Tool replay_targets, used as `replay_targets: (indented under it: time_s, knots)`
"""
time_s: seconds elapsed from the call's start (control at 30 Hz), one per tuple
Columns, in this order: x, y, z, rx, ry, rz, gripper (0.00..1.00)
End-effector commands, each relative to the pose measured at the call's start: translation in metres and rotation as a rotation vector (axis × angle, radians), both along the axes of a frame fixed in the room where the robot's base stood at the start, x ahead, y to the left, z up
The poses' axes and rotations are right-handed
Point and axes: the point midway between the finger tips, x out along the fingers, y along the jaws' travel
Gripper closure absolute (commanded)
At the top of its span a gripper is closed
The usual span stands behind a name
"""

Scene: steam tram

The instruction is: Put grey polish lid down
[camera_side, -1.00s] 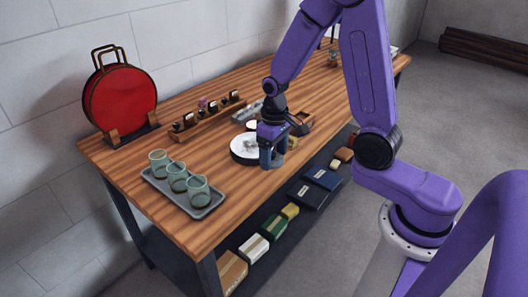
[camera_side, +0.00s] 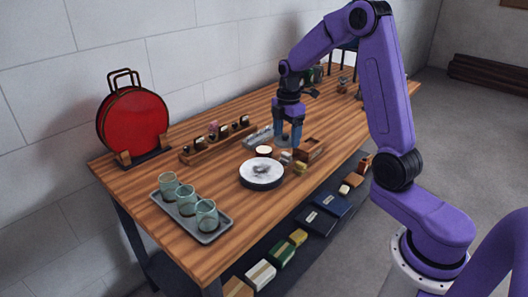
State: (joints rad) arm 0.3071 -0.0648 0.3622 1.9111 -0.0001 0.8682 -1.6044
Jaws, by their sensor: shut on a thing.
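My gripper (camera_side: 289,143) points down over the middle of the table, with its blue fingers close together. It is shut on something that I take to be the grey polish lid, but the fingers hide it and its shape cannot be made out. The fingertips are low, between a grey tray and a small open wooden box (camera_side: 311,149). I cannot tell whether what is held touches the table. A small pale round piece (camera_side: 264,150) and a small silvery piece (camera_side: 285,157) lie just in front of the gripper.
The grey tray (camera_side: 257,136) and a wooden rack (camera_side: 217,139) lie left. A tray (camera_side: 207,236) with green cups and a red round case (camera_side: 133,125) stand farther left.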

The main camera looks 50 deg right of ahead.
Motion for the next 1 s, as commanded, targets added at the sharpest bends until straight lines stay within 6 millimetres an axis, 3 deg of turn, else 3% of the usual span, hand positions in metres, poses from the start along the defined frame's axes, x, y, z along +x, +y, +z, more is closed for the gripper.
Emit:
replay_targets:
  time_s: [0.3, 0.7, 1.0]
  knots:
    - [0.006, -0.021, 0.011, 0.000, 0.001, 0.199, 0.55]
    - [0.009, -0.023, 0.010, 0.000, 0.000, 0.210, 0.55]
    - [0.050, -0.035, -0.010, 0.000, 0.002, 0.210, 0.55]
